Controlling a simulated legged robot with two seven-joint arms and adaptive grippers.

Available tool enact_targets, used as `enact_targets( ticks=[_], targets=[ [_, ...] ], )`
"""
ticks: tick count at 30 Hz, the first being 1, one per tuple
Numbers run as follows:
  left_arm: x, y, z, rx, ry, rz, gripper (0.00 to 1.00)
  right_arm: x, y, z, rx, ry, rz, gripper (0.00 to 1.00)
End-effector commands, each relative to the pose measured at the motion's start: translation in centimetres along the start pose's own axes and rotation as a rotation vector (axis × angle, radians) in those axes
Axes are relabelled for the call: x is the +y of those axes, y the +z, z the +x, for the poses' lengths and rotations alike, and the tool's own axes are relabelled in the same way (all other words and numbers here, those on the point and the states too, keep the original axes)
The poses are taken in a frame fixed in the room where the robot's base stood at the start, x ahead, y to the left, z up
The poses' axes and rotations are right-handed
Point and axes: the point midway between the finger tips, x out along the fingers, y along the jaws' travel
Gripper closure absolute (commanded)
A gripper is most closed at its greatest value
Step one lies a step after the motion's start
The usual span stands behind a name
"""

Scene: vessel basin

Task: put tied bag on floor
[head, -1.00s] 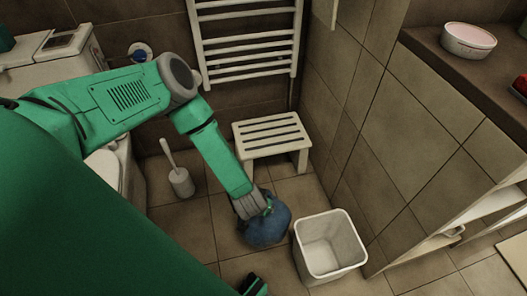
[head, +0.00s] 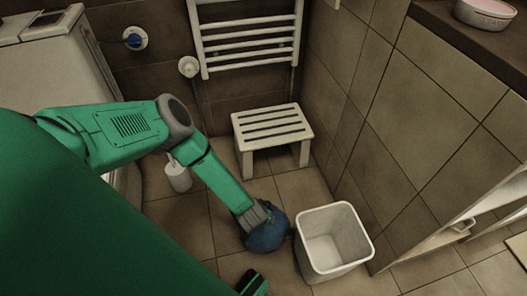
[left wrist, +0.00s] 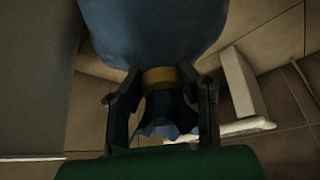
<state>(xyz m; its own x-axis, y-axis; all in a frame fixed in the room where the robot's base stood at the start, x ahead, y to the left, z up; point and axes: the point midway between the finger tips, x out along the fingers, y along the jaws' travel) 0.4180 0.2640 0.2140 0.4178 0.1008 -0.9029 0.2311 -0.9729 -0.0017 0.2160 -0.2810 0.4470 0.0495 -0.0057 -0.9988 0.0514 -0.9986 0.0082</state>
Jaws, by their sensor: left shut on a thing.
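The tied bag (head: 268,238) is a round blue bag, low over the floor tiles beside the white bin, in the head view. My left gripper (head: 259,216) is shut on its gathered neck from above. In the left wrist view the bag's body (left wrist: 155,35) bulges beyond the fingers, a yellow tie (left wrist: 160,78) rings its neck, and my left gripper (left wrist: 160,100) has a finger on each side. The bag's underside is hidden, so I cannot tell whether it touches the floor (head: 185,222).
An empty white bin (head: 333,243) stands just right of the bag. A white slatted stool (head: 271,127) is behind it, and a toilet brush holder (head: 178,178) stands to the left. A tiled wall (head: 400,150) bounds the right. Floor left of the bag is clear.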

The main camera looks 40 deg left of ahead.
Motion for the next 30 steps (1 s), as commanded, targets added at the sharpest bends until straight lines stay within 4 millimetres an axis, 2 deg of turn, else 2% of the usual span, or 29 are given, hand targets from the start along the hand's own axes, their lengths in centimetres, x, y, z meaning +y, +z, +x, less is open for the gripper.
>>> enact_targets(
  ticks=[6,7,8,20,23,30],
  targets=[
    [0.0,0.0,0.1,0.001,0.000,0.000,1.00,0.0,0.0,0.1,0.001,0.000,0.000,0.60],
    [-0.1,0.1,0.1,0.000,-0.001,0.000,0.63,0.0,0.0,0.1,0.001,0.000,0.000,0.60],
    [-0.1,0.1,0.1,0.000,-0.001,0.000,0.53,0.0,0.0,0.0,0.001,0.000,0.000,0.60],
    [0.0,-0.1,-0.5,-0.001,0.000,0.000,0.53,0.0,0.0,-0.4,0.000,0.000,0.000,0.60],
    [0.0,-0.2,-2.0,-0.001,0.000,0.002,0.53,0.0,-0.1,-1.3,0.000,0.000,0.000,0.60],
    [0.1,-0.3,-7.3,-0.001,0.001,0.003,0.53,0.0,-0.2,-4.3,0.001,0.000,0.000,0.60]
  ],
)
